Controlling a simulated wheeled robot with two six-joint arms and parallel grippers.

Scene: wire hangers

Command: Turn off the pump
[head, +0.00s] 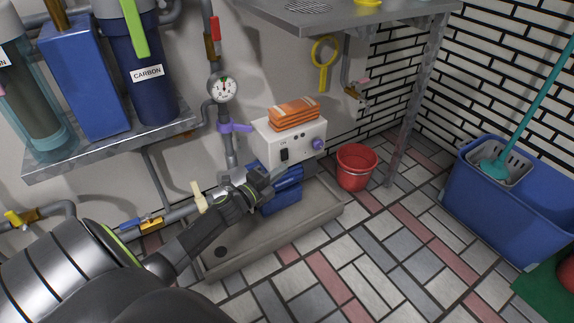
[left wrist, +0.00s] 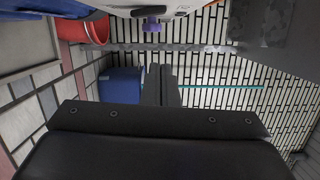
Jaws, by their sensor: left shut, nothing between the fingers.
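The blue pump (head: 281,200) sits in a shallow grey tray (head: 318,215) on the floor, partly hidden by my left gripper. Above it is a white control box (head: 301,150) with a black rocker switch (head: 284,154) on the left of its front and a purple knob (head: 318,144) on the right. My left gripper (head: 278,178) is shut and empty, just below and in front of the switch in the head view; I cannot tell if it touches anything. In the left wrist view its shut fingers (left wrist: 161,86) point forward, with the purple knob (left wrist: 152,24) above. My right gripper is not in view.
Orange folded cloths or sponges (head: 294,114) lie on the box. A red bucket (head: 356,167) is to the right. A blue mop bucket (head: 520,195) stands farther right, with clear tiles between.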

